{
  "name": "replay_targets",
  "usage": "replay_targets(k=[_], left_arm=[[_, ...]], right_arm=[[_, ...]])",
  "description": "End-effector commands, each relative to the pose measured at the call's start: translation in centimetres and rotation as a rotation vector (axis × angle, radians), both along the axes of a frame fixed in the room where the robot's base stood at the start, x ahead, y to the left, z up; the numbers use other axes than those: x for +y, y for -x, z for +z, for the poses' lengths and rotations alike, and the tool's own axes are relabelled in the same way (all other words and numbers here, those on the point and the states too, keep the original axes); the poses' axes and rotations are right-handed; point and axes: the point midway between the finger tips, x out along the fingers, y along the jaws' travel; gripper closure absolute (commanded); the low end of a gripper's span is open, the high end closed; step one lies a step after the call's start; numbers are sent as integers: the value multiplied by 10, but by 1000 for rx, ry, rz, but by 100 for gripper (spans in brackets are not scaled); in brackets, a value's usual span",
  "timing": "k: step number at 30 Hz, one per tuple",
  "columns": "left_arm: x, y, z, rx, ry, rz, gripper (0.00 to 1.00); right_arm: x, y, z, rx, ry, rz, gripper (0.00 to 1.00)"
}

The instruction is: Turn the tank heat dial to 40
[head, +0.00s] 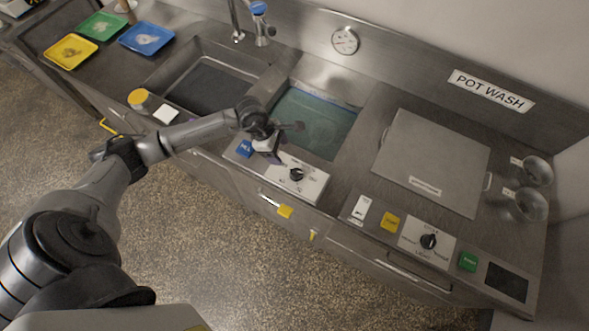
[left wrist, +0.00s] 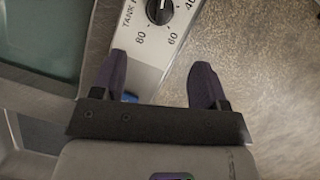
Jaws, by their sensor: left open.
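The tank heat dial (head: 297,174) is a black knob on a white plate at the front edge of the sink counter. It also shows at the top of the left wrist view (left wrist: 160,10), cut by the frame edge, with the printed numbers 40, 60 and 80 around it. Its exact setting cannot be read. My left gripper (head: 286,143) is open and empty, up and left of the dial in the head view. In the left wrist view its two dark fingers (left wrist: 160,62) are spread apart, and the dial lies beyond them, not touched. My right gripper is not in view.
The water-filled tank (head: 315,120) lies just behind the dial plate. A blue button (head: 244,148) sits left of the plate. A second black dial (head: 429,241) stands further right, between a yellow button (head: 389,222) and a green button (head: 468,261). A steel lid (head: 432,160) covers the right basin.

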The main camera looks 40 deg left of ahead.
Motion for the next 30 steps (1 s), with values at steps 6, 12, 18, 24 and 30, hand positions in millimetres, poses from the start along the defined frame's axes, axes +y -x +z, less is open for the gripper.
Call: replay_targets(k=[6, 12, 18, 24, 30], left_arm=[[-14, -6, -33, 4, 6, 2, 33], [-27, -13, -67, 2, 5, 2, 33], [-37, -19, -95, 1, 5, 2, 33], [-42, -23, -113, -1, 3, 2, 33], [-44, -24, -119, -2, 3, 2, 33]], right_arm=[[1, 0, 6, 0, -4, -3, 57], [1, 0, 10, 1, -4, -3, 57], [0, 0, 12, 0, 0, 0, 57], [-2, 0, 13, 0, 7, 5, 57], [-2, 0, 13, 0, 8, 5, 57]])
